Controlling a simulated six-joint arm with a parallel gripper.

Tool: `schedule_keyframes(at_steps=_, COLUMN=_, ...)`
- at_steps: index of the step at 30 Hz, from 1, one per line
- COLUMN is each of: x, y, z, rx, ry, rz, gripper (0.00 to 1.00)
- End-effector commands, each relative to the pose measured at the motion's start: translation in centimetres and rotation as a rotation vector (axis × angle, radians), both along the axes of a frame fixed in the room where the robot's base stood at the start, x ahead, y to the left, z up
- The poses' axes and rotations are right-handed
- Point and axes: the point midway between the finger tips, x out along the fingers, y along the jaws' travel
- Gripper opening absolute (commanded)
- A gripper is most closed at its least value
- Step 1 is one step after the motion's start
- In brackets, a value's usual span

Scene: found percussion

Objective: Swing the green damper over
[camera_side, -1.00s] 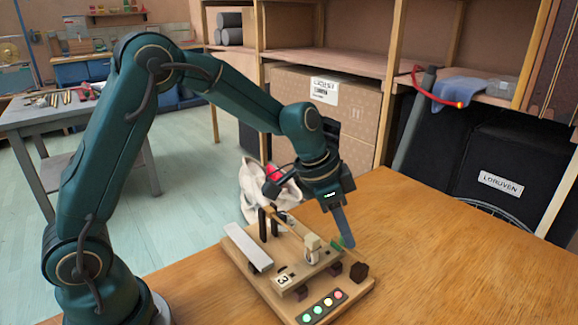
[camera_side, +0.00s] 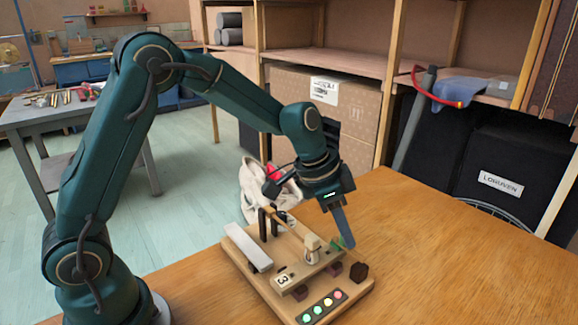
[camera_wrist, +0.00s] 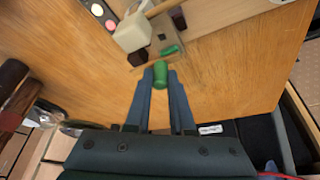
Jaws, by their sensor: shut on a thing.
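The green damper (camera_wrist: 161,73) shows in the wrist view between the tips of my gripper (camera_wrist: 161,80), whose fingers are shut on it. A second small green part (camera_wrist: 171,49) lies just beyond it on the wooden device. In the side view my gripper (camera_side: 345,232) points down at the right end of the device, and a bit of green (camera_side: 337,244) shows beside the fingers. The wooden base (camera_side: 268,290) carries a pale grey bar (camera_side: 247,247), a cream block (camera_side: 312,242) on a wooden stick, and a "3" label. The fingers partly hide the damper in the side view.
A dark block (camera_side: 358,271) sits at the base's right corner. Several coloured buttons (camera_side: 322,307) line its front edge. A white cloth bag (camera_side: 255,185) stands behind the device. The wooden table (camera_side: 450,260) is clear to the right.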

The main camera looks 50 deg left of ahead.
Motion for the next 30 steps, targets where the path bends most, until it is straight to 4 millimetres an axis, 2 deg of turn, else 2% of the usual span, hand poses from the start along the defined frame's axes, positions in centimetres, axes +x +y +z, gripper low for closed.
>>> schedule_keyframes(at_steps=14, x=0.1, y=-0.5, z=0.5, rx=0.074, ry=-0.006, rz=-0.005, gripper=0.0)
schedule_keyframes(at_steps=23, x=0.2, y=-1.6, z=1.1, rx=0.255, ry=-0.01, rz=-0.008, gripper=0.0)
schedule_keyframes(at_steps=30, x=0.1, y=-2.9, z=1.5, rx=0.459, ry=-0.008, rz=-0.007, gripper=0.0)
